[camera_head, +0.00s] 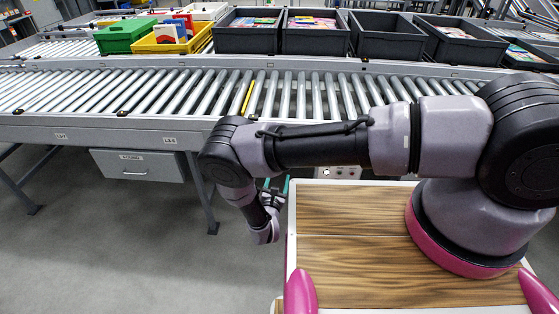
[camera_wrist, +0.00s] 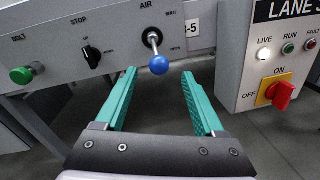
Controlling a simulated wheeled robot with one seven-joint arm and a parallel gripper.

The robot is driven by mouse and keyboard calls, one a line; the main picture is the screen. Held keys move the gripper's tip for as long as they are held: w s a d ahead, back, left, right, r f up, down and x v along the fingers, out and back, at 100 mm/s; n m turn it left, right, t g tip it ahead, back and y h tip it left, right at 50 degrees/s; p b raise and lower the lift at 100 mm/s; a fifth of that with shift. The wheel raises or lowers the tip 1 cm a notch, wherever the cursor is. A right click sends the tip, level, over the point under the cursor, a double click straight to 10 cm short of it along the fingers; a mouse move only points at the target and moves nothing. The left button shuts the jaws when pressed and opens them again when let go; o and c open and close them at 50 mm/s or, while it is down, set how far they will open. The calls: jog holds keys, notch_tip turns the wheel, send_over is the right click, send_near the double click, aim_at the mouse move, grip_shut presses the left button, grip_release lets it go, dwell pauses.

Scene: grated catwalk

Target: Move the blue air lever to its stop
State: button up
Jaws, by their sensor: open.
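The air lever shows in the wrist view as a metal rod with a blue ball knob (camera_wrist: 158,65). It comes out of a grey panel (camera_wrist: 110,28) under the label AIR, with a smaller label, perhaps SHUT, to its upper right. The rod points down and slightly right. My gripper (camera_wrist: 158,78) has two green fingers, open and empty. The knob is near the fingertips, between them in the picture; I see no contact. In the head view my gripper (camera_head: 274,190) is small beside the conveyor's front, and my arm hides much there; the lever cannot be made out.
A green BOLT knob (camera_wrist: 21,75) and a black STOP selector (camera_wrist: 92,57) sit left on the panel. A lane box (camera_wrist: 268,50) with lights and a red rotary switch (camera_wrist: 280,94) stands close on the right.

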jog(key=w, duration=0.7)
jog(key=w+d, duration=0.1)
jog(key=w, duration=0.2)
jog(key=shift+w+d+f, duration=0.1)
jog(key=shift+w+f, duration=0.1)
jog(key=shift+w, duration=0.05)
grip_shut()
